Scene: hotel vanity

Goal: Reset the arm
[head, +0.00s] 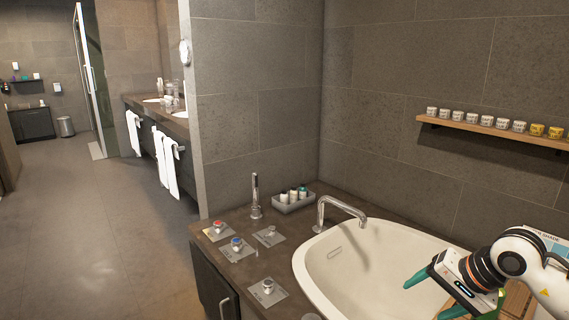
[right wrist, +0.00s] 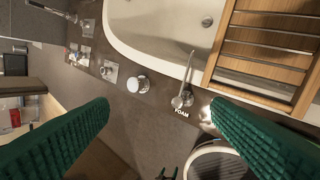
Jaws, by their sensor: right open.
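My right arm (head: 515,255) comes in from the right in the head view and reaches over the near right part of the bathtub. My right gripper (head: 433,296) has green fingers spread apart with nothing between them. In the right wrist view the two green fingers of the right gripper (right wrist: 160,106) are wide apart over the dark counter, and no object is held. My left gripper does not show clearly in either view.
The white tub (head: 350,262) has a curved faucet (head: 338,205). A grey caddy (head: 294,202) of bottles and several control knobs (head: 236,245) are on the counter. A wooden slatted tray (right wrist: 265,50) lies across the tub. A wall shelf (head: 480,127) holds several cups.

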